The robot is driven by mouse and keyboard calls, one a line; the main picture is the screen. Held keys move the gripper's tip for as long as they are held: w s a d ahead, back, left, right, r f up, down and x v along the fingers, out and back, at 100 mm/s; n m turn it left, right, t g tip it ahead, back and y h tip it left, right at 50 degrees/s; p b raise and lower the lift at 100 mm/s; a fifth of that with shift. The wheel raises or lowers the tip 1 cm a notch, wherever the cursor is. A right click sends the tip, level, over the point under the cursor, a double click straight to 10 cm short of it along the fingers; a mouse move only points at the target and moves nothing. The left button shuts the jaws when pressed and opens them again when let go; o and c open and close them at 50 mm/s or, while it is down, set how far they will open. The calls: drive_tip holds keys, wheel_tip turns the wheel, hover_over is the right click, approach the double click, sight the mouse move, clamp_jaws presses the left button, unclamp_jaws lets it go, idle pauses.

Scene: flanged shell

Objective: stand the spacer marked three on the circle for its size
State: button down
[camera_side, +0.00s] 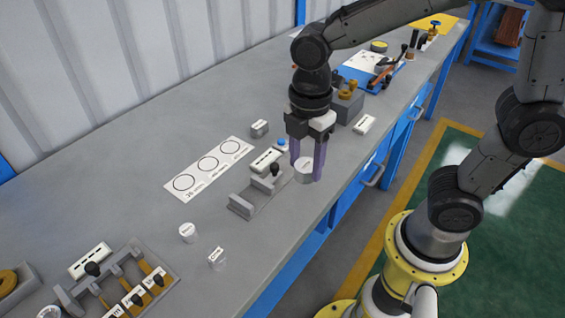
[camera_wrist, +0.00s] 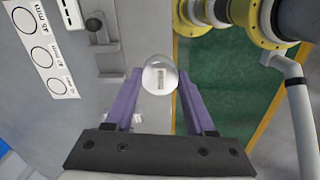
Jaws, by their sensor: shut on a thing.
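My gripper (camera_side: 305,177) is shut on a short white cylindrical spacer (camera_side: 303,170), its two purple fingers on either side of it. In the wrist view the spacer (camera_wrist: 160,75) sits between the fingertips, with a small dark mark on its round face that I cannot read. Whether it touches the bench is unclear. The white card (camera_side: 208,167) with three outlined circles lies left of my gripper; all three circles look empty. Its circles also show at the left of the wrist view (camera_wrist: 41,56). Two other white pieces, one round (camera_side: 187,232) and one with a dark mark (camera_side: 217,257), stand nearer the camera.
A grey bracket (camera_side: 255,203) with a black knob and a white label plate (camera_side: 266,160) lie between my gripper and the card. A tool rack (camera_side: 120,283) is at lower left. The bench edge is close on the right.

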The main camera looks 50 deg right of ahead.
drive_tip(key=shift+s+d+r, duration=0.2)
drive_tip(key=shift+s+r, duration=0.05)
drive_tip(key=shift+s, duration=0.3)
drive_tip(key=w+d+r, duration=0.1)
drive_tip(key=w+d, duration=0.1)
drive_tip(key=w, duration=0.6)
drive_tip(key=w+d+r, duration=0.1)
drive_tip(key=w+d, duration=0.1)
drive_tip(key=w, duration=0.5)
drive_tip(key=w+d+f, duration=0.1)
drive_tip(key=w+f, duration=0.2)
drive_tip(key=w, duration=0.2)
drive_tip(key=w+d+f, duration=0.1)
drive_tip(key=w+f, duration=0.3)
drive_tip(key=w, duration=0.1)
drive_tip(key=w+d+f, duration=0.1)
drive_tip(key=w+f, duration=0.3)
drive_tip(key=w, duration=0.1)
drive_tip(key=shift+w+f, duration=0.5)
drive_tip(key=shift+f, duration=1.6)
drive_tip(key=shift+f, duration=0.1)
